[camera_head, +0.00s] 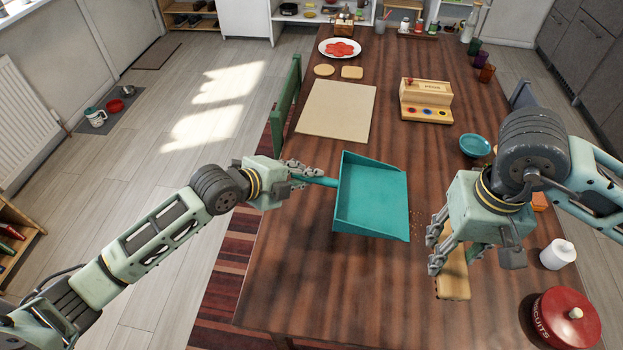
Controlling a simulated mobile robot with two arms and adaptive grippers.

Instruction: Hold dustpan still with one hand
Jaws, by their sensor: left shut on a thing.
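The teal dustpan (372,197) is over the wooden table, its handle pointing left and its wide open edge facing right. My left gripper (308,175) is shut on the dustpan's handle. A few light crumbs (431,241) lie just right of the dustpan's open edge. My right gripper (462,255) points down at a light wooden brush (453,284) right of the crumbs. Its fingers are beside and over the brush, and their grip on it is unclear. The brush's underside is hidden.
A red biscuit tin (562,318) and a white jar (557,254) stand right of the brush. A teal bowl (475,146), a wooden box (427,100) and a beige board (337,110) lie farther back. The table front left of the brush is clear.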

